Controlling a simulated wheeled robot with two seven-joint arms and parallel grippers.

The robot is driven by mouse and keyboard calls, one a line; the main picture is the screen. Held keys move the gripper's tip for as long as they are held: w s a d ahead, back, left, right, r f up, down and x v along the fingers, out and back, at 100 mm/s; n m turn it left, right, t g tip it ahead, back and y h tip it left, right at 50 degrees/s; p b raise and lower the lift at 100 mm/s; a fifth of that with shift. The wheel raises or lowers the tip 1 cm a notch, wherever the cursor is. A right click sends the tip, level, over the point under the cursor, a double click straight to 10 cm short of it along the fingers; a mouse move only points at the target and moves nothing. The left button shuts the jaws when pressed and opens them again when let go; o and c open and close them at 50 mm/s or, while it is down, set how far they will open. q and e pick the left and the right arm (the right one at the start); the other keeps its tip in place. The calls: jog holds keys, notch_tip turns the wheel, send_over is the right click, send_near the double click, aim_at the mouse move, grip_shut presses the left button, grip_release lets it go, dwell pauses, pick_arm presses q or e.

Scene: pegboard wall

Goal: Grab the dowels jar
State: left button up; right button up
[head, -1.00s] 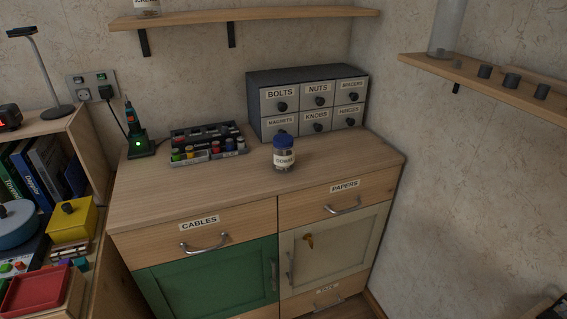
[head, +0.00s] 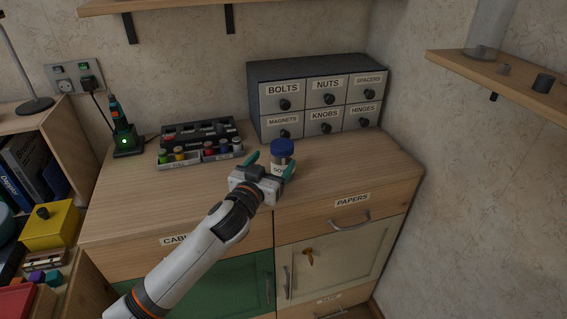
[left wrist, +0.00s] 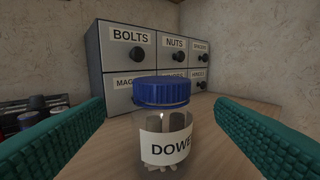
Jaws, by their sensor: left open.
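The dowels jar (head: 282,155) stands upright on the wooden cabinet top, in front of the small drawer unit. It is clear, with a blue lid and a white label reading "DOWE…" in the left wrist view (left wrist: 165,140); pale dowels show inside. My left gripper (head: 270,166) is open, reaching in from the front left. In the left wrist view its green fingers stand to the left and right of the jar, with visible gaps on both sides. In the head view the gripper hides the jar's lower part. My right gripper is not in view.
The grey drawer unit (head: 315,95) stands close behind the jar. A rack of small colored bottles (head: 202,145) and a tool on a charging stand (head: 124,130) are to the left. The cabinet top (head: 345,168) is clear to the right. A wall shelf (head: 510,80) juts out at right.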

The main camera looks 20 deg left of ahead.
aim_at(277, 157)
pick_arm(q)
jog(key=w, duration=0.2)
jog(key=shift+w+d+f, duration=0.15)
jog(key=shift+w, duration=0.5)
jog(key=shift+w+d+r+p, duration=0.1)
jog(key=shift+w+r+p, duration=0.1)
jog(key=shift+w, duration=0.25)
jog(key=shift+w+d+r+p, duration=0.1)
jog(key=shift+w+r, duration=0.05)
jog(key=shift+w, duration=0.25)
jog(key=shift+w+d, duration=0.15)
jog(key=shift+w, duration=1.1)
jog(key=shift+w+f, duration=0.1)
jog(key=shift+w, duration=0.2)
jog(key=c, duration=1.6)
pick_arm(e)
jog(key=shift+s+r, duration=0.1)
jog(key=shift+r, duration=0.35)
